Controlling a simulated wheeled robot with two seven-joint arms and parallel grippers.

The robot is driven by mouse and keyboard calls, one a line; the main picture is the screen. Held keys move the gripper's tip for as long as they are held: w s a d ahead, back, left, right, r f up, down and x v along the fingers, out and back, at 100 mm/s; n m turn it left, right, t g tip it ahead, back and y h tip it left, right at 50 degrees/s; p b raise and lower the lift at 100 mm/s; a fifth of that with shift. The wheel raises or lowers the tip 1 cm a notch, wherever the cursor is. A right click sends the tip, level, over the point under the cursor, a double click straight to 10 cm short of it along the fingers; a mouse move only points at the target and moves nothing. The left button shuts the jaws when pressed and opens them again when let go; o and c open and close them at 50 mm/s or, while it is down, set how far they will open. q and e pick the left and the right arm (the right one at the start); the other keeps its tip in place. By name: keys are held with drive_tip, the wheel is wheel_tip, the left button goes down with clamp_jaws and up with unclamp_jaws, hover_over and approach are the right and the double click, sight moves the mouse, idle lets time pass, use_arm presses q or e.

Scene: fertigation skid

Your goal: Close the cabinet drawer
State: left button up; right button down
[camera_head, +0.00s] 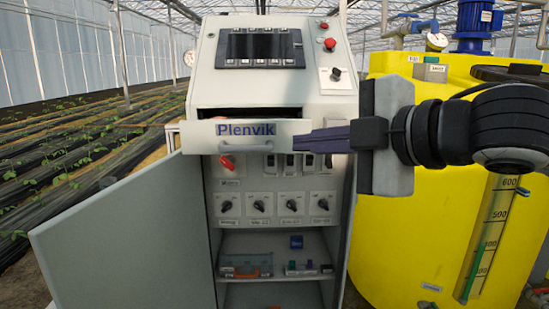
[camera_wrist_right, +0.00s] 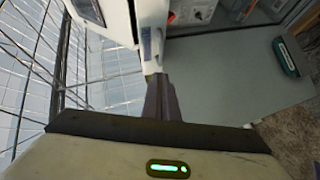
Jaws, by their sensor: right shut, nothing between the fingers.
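The cabinet drawer (camera_head: 192,138) has a white front with a "Plenvik" label and a small grey handle (camera_head: 240,148). It stands partly out of the grey cabinet (camera_head: 205,80), with a dark gap above its front. My right gripper (camera_head: 303,143) is shut and empty, its fingertips at the right end of the drawer front. In the right wrist view the closed fingers (camera_wrist_right: 156,80) point at the pale drawer front (camera_wrist_right: 152,62) and seem to touch it or nearly so; I cannot tell which. My left gripper is not in view.
The cabinet door (camera_head: 125,245) hangs open to the left below the drawer. Switches and shelves show inside the cabinet. A screen (camera_head: 262,46) and a red button (camera_head: 329,44) are above. A large yellow tank (camera_head: 400,240) stands close on the right.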

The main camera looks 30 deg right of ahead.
drive_tip(key=p, duration=0.4)
approach(262, 147)
drive_tip(key=w+a, duration=0.3)
drive_tip(key=shift+w+d+f, duration=0.6)
drive_tip(key=shift+w+d, duration=0.1)
drive_tip(key=shift+w+d+f, duration=0.15)
drive_tip(key=shift+w+d, duration=0.3)
drive_tip(key=shift+w, duration=0.05)
drive_tip(key=shift+w+d, duration=0.1)
